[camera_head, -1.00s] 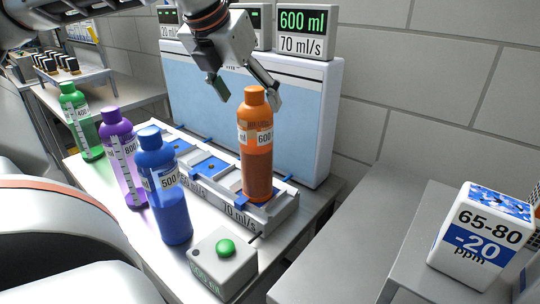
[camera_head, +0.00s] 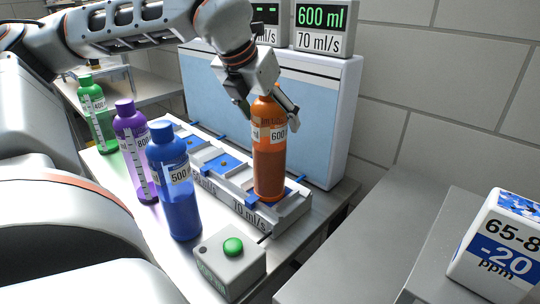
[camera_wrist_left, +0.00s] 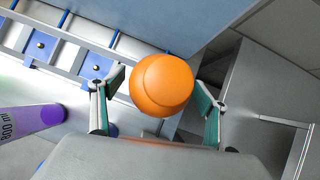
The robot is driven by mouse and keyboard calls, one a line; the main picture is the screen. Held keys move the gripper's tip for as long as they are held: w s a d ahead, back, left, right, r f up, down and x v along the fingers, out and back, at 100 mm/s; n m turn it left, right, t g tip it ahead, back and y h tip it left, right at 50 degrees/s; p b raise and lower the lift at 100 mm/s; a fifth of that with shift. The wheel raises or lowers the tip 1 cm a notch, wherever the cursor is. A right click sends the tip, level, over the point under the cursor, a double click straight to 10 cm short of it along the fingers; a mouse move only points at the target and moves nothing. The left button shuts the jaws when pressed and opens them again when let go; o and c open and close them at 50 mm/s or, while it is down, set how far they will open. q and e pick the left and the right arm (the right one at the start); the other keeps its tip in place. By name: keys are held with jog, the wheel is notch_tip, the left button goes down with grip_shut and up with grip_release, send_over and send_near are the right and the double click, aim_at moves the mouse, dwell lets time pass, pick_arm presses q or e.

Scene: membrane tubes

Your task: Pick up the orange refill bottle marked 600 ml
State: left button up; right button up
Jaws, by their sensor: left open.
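The orange bottle (camera_head: 270,165) with a 600 label stands upright in the front slot of the grey tray (camera_head: 262,219), which is marked 70 ml/s. My left gripper (camera_head: 268,108) comes down over it from above, with one finger on each side of its upper part. In the left wrist view the orange cap (camera_wrist_left: 162,84) sits between the two open fingers (camera_wrist_left: 158,108), with a visible gap on the right side. Whether the left finger touches the bottle I cannot tell. My right gripper is not in view.
A blue bottle (camera_head: 175,190), a purple bottle (camera_head: 132,150) and a green bottle (camera_head: 97,115) stand along the tray's left side. A grey box with a green button (camera_head: 233,246) is in front. The blue-white machine (camera_head: 330,110) stands close behind the tray.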

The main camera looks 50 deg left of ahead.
pick_arm(q)
grip_shut()
jog(key=shift+r, duration=0.1)
